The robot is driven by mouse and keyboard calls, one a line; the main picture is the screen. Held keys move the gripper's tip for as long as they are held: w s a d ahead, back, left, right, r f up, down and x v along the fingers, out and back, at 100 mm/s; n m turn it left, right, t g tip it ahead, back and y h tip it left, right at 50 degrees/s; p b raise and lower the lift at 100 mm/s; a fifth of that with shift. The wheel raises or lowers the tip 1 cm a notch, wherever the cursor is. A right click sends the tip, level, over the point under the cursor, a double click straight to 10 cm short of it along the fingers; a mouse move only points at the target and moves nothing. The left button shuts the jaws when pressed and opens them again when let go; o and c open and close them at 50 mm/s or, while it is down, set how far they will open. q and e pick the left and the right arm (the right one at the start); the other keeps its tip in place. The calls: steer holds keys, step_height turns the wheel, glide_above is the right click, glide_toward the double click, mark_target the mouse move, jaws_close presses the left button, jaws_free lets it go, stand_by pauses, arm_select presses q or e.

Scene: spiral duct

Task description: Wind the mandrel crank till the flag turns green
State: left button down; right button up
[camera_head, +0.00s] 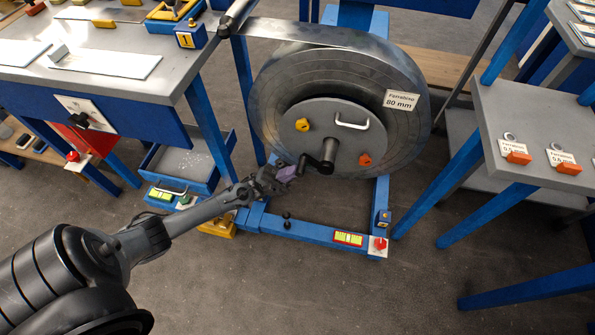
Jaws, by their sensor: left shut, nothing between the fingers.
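A dark crank (321,163) is on the hub of the large steel strip coil (268,95), with its arm pointing to the lower left. My left gripper (288,174) is shut just left of the crank, its fingers pointing towards it. A small purple patch shows at its fingertips; I cannot tell whether it is part of the gripper. I cannot tell whether the fingers touch the crank. A second dark handle (80,120) is on a white plate on the bench front at left. I cannot make out a flag. My right gripper is not in view.
The coil stands on a blue frame (310,232) with a red knob (380,244). A blue drawer (190,160) is left of the coil. A grey table (530,110) stands at right. The floor in front is clear.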

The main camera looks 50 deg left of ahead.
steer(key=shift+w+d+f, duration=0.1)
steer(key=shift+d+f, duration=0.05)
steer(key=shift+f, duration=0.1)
